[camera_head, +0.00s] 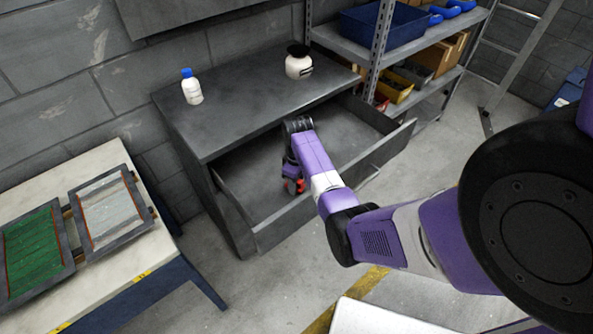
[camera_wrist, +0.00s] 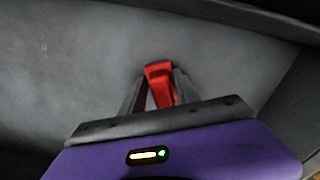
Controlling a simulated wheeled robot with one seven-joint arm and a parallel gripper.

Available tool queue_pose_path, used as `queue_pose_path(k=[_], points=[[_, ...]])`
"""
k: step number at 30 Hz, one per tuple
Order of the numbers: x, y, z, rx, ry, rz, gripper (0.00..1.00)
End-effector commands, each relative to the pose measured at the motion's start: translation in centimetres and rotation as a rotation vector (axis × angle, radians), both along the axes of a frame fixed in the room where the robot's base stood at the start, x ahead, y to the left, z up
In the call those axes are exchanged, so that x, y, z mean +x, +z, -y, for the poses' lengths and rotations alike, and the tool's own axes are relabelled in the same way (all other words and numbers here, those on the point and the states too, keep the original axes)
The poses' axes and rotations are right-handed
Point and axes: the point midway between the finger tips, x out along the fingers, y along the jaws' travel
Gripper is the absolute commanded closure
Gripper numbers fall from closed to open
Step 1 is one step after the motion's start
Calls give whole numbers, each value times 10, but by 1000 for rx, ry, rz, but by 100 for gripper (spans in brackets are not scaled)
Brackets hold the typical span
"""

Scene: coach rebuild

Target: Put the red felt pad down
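The red felt pad (camera_wrist: 159,84) is between the fingertips of my gripper (camera_wrist: 158,76) in the wrist view. The fingers slant inward and meet its sides, so the gripper is shut on it. In the head view my gripper (camera_head: 293,184) reaches down into the open drawer (camera_head: 262,187) of the grey cabinet (camera_head: 237,103), and a small bit of red shows at its tip. The grey drawer floor lies beneath the pad. I cannot tell whether the pad touches it.
A white bottle with a blue cap (camera_head: 191,87) and a white jar with a black lid (camera_head: 298,62) stand on the cabinet top. The drawer walls surround my gripper. The drawer's right part looks empty. A table with framed panels (camera_head: 110,214) stands left.

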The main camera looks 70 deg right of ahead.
Motion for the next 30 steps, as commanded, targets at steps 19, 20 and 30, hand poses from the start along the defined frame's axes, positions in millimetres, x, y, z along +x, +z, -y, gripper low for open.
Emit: queue_pose_path(k=[19, 20, 30], points=[[-2, 113, -3, 7, 3, -2, 46], [-2, 116, -3, 6, 3, -2, 46], [-2, 123, -3, 7, 2, -2, 46]])
